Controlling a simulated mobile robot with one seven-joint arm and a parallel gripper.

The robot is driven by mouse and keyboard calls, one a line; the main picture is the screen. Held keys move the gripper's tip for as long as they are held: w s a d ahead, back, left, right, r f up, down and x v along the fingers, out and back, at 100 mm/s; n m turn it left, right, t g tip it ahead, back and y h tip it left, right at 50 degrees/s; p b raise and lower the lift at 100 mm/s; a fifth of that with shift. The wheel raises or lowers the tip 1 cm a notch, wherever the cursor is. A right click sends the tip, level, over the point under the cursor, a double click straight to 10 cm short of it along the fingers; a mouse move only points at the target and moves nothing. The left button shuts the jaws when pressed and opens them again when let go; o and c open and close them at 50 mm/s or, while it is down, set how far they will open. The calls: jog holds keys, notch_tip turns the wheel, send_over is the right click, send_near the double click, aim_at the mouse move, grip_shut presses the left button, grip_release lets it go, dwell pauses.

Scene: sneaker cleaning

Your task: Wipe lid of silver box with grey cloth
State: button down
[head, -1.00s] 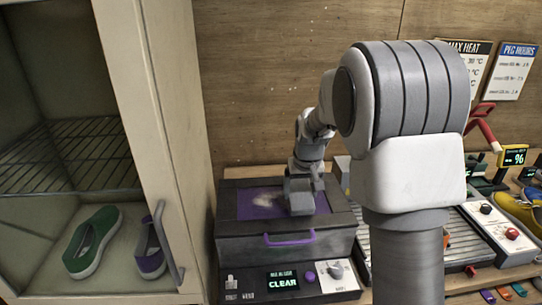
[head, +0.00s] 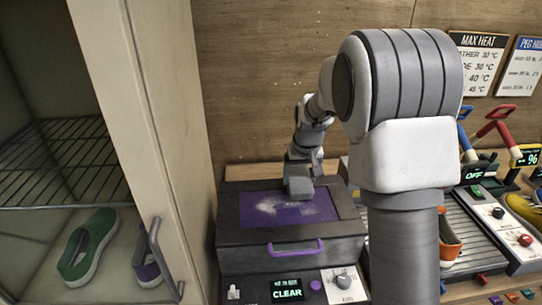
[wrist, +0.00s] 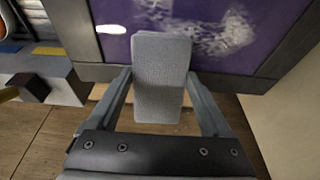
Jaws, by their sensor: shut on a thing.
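The box (head: 235,243) looks dark grey and stands on the bench, its lid closed, with a purple panel (head: 325,207) on top and a purple handle (head: 295,248) in front. A whitish smudge (head: 285,208) marks the panel; the wrist view also shows it (wrist: 225,35). My gripper (wrist: 160,88) is shut on the grey cloth (wrist: 160,70), a flat pad held between both fingers. In the head view the cloth (head: 300,187) is at the lid's back edge, overlapping the panel's rear border. I cannot tell whether it touches the lid.
The box's front panel has a display (head: 287,289) reading CLEAR. A roller rack (head: 480,235) and an orange shoe (head: 450,240) are at right.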

jog(key=shift+r+p, duration=1.6)
jog(key=shift+r, duration=1.25)
